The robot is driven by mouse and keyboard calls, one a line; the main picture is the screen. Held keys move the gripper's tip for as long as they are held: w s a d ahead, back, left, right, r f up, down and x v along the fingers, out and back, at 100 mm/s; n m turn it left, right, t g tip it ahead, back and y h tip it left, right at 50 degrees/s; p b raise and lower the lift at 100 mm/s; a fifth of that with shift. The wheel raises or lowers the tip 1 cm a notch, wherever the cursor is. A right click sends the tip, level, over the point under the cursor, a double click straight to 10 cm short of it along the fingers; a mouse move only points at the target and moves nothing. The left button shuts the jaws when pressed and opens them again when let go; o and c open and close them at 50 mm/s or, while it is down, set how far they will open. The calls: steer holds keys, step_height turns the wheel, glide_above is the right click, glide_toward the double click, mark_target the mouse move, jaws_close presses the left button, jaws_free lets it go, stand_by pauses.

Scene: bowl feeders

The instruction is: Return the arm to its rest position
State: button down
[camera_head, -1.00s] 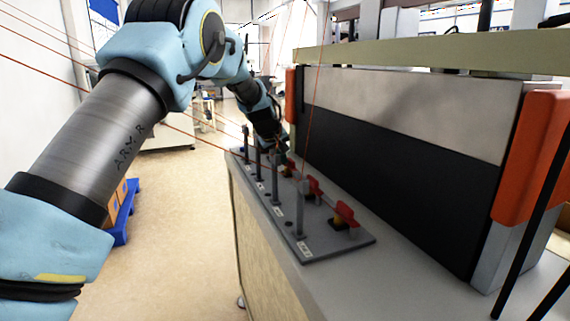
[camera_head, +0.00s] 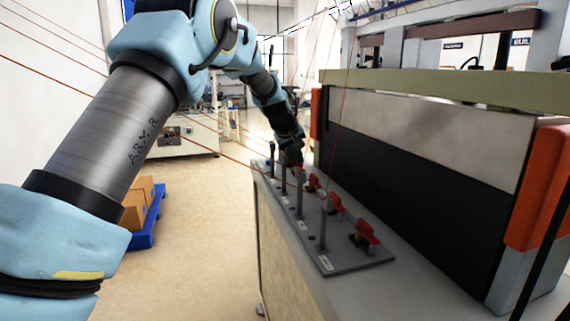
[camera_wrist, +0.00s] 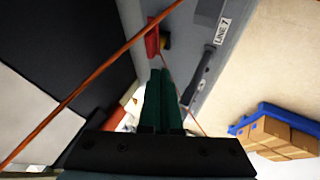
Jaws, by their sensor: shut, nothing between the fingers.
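My arm reaches from the left across the head view. My gripper (camera_head: 294,158) is at the far end of the arm, above the far end of the grey valve plate (camera_head: 350,262) on the bench. In the wrist view my gripper (camera_wrist: 163,82) shows two dark green fingers held together with nothing between them. A red handle (camera_wrist: 152,38) and a dark grey post (camera_wrist: 200,76) show beyond the fingertips in the wrist view. I cannot tell how far the fingertips are from them.
The bench carries several upright posts (camera_head: 322,225) and red handles (camera_head: 364,231). A large machine with a dark front panel (camera_head: 400,170) and orange corner guards (camera_head: 540,190) stands along the right. Boxes (camera_head: 136,205) sit on a blue pallet (camera_head: 150,225) at left. Floor lies between.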

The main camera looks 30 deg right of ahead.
steer(key=a+f+n+y, duration=0.1)
steer(key=a+y, duration=0.1)
steer(key=a, duration=1.3)
steer(key=a+f+y, duration=0.2)
steer(key=a, duration=1.4)
steer(key=s+a+f+g+y, duration=0.1)
steer(key=s+a+f, duration=0.1)
steer(key=s+a, duration=0.7)
steer(key=s+a+f+n+g+y, duration=0.1)
steer(key=s+a+f, duration=0.2)
steer(key=s+a, duration=0.6)
steer(key=a, duration=0.6)
steer(key=shift+s+a, duration=0.2)
steer(key=shift+s, duration=0.05)
steer(key=shift+r, duration=0.1)
